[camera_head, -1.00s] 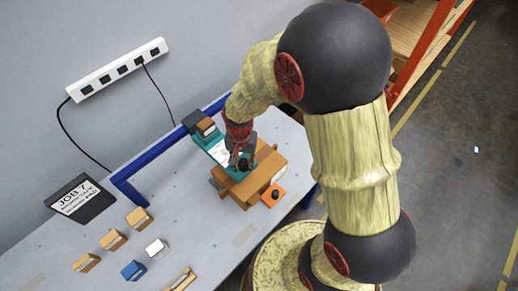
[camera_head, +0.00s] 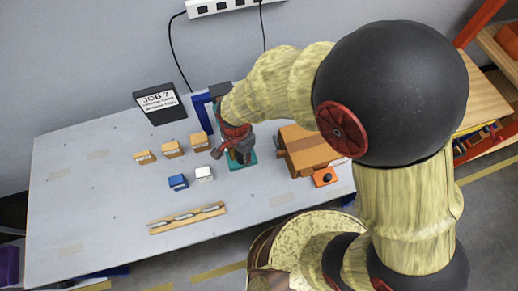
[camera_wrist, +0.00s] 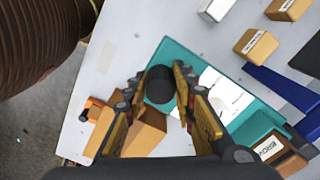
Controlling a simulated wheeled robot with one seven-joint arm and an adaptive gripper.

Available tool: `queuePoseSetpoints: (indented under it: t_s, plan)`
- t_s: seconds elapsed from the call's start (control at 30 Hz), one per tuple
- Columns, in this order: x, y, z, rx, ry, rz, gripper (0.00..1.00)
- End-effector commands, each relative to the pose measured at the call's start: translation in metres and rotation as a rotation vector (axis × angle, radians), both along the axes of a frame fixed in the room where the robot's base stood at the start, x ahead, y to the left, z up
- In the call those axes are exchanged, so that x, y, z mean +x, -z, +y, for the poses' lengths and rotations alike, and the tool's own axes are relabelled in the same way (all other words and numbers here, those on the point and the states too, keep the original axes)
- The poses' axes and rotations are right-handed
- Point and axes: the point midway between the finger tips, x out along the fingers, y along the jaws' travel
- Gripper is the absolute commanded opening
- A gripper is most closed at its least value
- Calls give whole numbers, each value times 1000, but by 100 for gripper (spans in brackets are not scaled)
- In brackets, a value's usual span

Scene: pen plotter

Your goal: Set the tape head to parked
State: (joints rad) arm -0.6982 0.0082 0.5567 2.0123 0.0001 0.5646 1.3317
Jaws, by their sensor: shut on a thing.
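In the wrist view a black round knob (camera_wrist: 159,84) stands at one end of a teal plate (camera_wrist: 170,52) with white paper (camera_wrist: 222,98) on it. My gripper (camera_wrist: 160,94) is shut on the knob, a finger on each side. In the head view my gripper (camera_head: 237,152) is over the teal plate (camera_head: 243,164), left of the brown wooden box (camera_head: 308,150). My arm and fingers hide much of the plate there. A labelled brown block (camera_wrist: 272,148) sits at the plate's other end. I cannot tell which part is the tape head.
An orange block with a black knob (camera_head: 325,177) sits by the box. Several tan blocks (camera_head: 172,148), a blue block (camera_head: 178,182), a white block (camera_head: 204,174) and a slotted wooden strip (camera_head: 187,217) lie to the left. A sign (camera_head: 158,102) and blue frame stand behind.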

Motion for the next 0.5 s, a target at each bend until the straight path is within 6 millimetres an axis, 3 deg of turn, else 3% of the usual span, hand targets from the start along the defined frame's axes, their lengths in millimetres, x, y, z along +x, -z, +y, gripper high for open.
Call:
queuePoseSetpoints:
  t_s: [0.2,0.5]
  plan:
    - [-8,0,23,-1,-1,1,0]
    - [-11,0,31,1,0,0,0]
